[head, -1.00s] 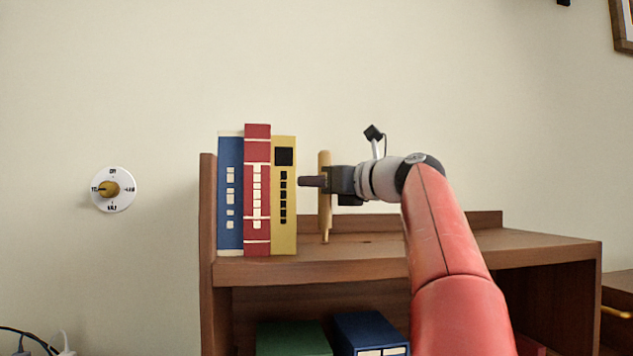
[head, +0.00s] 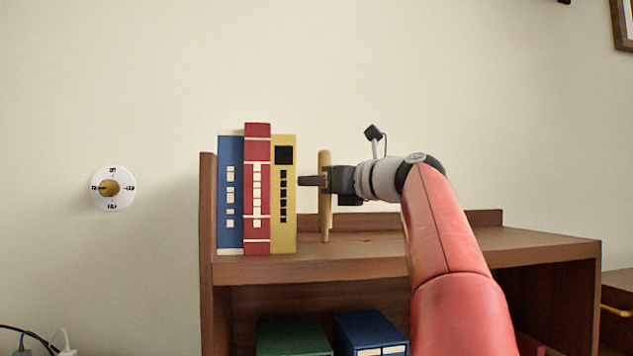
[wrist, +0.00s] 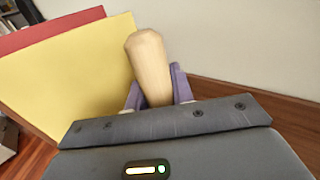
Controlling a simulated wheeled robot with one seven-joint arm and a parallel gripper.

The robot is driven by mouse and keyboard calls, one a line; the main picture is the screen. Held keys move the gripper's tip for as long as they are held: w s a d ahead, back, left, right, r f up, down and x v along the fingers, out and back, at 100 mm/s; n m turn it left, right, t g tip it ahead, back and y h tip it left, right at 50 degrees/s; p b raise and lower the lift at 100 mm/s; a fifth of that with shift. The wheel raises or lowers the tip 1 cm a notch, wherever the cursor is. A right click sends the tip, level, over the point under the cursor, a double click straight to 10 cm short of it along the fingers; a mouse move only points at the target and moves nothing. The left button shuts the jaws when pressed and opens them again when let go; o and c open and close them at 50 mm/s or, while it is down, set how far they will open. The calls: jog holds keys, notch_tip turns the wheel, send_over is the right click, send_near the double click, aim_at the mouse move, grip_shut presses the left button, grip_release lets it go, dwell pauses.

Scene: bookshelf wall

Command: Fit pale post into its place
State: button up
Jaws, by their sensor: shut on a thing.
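The pale post (head: 325,220) is a slim wooden rod, standing upright just right of the yellow book in the head view. My gripper (head: 314,181) is shut on it around its middle and covers that stretch of it. In the wrist view the post (wrist: 149,62) rises between the two purplish fingers of my gripper (wrist: 157,88). The post's lower end is at or just above the shelf top; I cannot tell if it touches or sits in a hole. No hole shows clearly.
A blue book (head: 230,190), a red book (head: 257,190) and a yellow book (head: 284,220) stand at the left end of the shelf top (head: 370,255). The shelf top right of my arm looks clear. A round dial (head: 113,188) is on the wall.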

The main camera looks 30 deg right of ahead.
jog(key=shift+f+b, duration=0.45)
jog(key=shift+f, duration=0.95)
dwell(2.2)
jog(key=o, duration=1.1)
jog(key=shift+c, duration=0.2)
jog(key=v, duration=0.8)
jog(key=shift+w, duration=0.1)
